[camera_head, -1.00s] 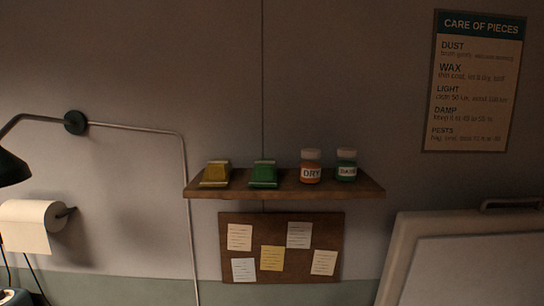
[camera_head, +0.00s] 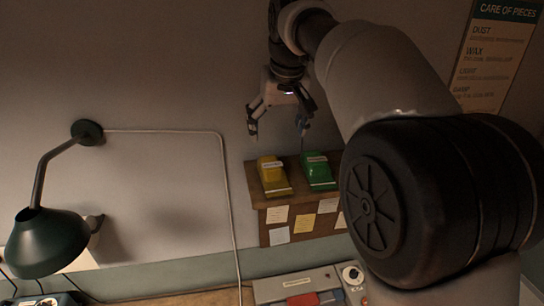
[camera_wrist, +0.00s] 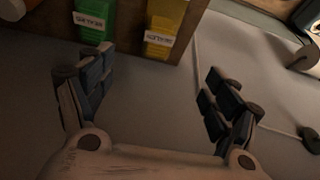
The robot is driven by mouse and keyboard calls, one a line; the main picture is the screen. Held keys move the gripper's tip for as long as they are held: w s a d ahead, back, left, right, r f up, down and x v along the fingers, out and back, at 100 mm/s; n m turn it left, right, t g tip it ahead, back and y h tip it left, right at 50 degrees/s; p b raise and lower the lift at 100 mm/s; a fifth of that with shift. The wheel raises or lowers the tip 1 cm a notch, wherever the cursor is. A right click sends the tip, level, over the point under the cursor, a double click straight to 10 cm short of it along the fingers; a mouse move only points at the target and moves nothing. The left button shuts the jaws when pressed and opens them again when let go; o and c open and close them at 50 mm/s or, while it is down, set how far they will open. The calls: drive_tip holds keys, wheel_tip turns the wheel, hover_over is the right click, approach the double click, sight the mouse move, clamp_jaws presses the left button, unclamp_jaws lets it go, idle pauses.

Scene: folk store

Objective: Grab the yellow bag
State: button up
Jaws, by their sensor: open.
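The yellow bag (camera_head: 273,176) lies on the left end of a small wooden wall shelf (camera_head: 252,183) in the head view. In the wrist view the yellow bag (camera_wrist: 161,28) is at the top middle, with a white label across it. My gripper (camera_head: 279,130) is above the shelf, over the yellow and green bags, with its fingers apart and nothing between them. In the wrist view my gripper (camera_wrist: 150,95) is wide open, and the bag lies beyond the fingertips, untouched. A green bag (camera_head: 318,170) sits right beside the yellow one.
The jars' part of the shelf is hidden behind my arm in the head view. A noteboard (camera_head: 303,234) hangs below the shelf.

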approach(271, 163)
drive_tip(key=x, duration=0.5)
drive_tip(key=shift+s+f, duration=0.15)
drive_tip(key=shift+f, duration=0.15)
drive_tip(key=x, duration=0.2)
drive_tip(key=p+x, duration=0.1)
drive_tip(key=x, duration=0.2)
drive_tip(key=shift+w+d, duration=0.1)
drive_tip(key=shift+w, duration=0.15)
drive_tip(key=shift+s, duration=0.1)
drive_tip(key=shift+f, duration=0.25)
drive_tip(key=shift+c, duration=0.4)
drive_tip(key=c, duration=1.1)
